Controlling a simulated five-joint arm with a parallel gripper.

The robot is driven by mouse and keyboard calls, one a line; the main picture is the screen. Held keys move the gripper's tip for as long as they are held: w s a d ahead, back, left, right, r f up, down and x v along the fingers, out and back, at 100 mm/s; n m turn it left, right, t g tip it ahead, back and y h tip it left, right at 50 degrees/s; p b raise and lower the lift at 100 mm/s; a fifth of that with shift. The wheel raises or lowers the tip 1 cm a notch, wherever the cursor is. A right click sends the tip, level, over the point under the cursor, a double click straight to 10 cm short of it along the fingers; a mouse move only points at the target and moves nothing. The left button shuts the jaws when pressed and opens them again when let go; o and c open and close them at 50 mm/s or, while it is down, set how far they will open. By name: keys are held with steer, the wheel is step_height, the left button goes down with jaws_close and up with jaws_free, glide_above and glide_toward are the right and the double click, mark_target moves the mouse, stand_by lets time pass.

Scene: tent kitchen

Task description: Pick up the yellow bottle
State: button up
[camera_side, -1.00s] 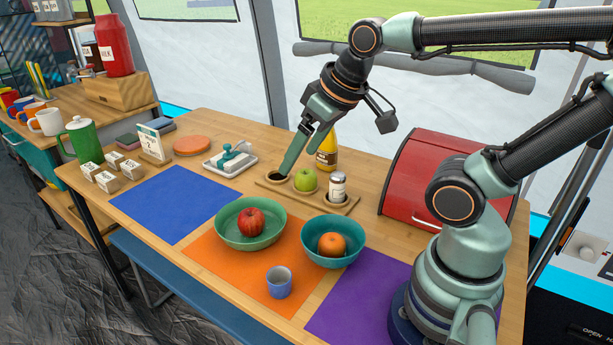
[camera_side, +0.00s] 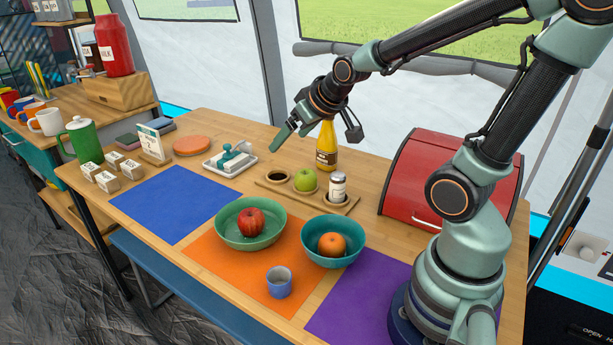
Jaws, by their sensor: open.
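The yellow bottle (camera_side: 327,147) stands upright on the table, behind the wooden holder and the green apple. It has a dark label, and its top is hidden by my arm. My gripper (camera_side: 288,141) is open and empty, above the table to the left of the bottle. Its fingers point down and to the left, away from the bottle.
A wooden holder (camera_side: 270,187) with a green apple (camera_side: 305,180) and a white shaker (camera_side: 337,187) stands in front of the bottle. A red bread box (camera_side: 425,185) is to the right. Bowls with fruit stand nearer.

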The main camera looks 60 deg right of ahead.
steer(key=w+d+f+m+t+h, duration=0.1)
steer(key=d+f+h, duration=0.1)
steer(key=d, duration=0.4)
steer(key=w+d+f+m+t+h, duration=0.1)
steer(key=w+d+f, duration=0.1)
steer(key=d, duration=0.3)
steer(key=m+h, duration=0.2)
steer(key=h, duration=0.2)
glide_toward(329, 129)
steer(key=shift+x, duration=6.05)
steer(key=shift+f, duration=0.1)
jaws_close()
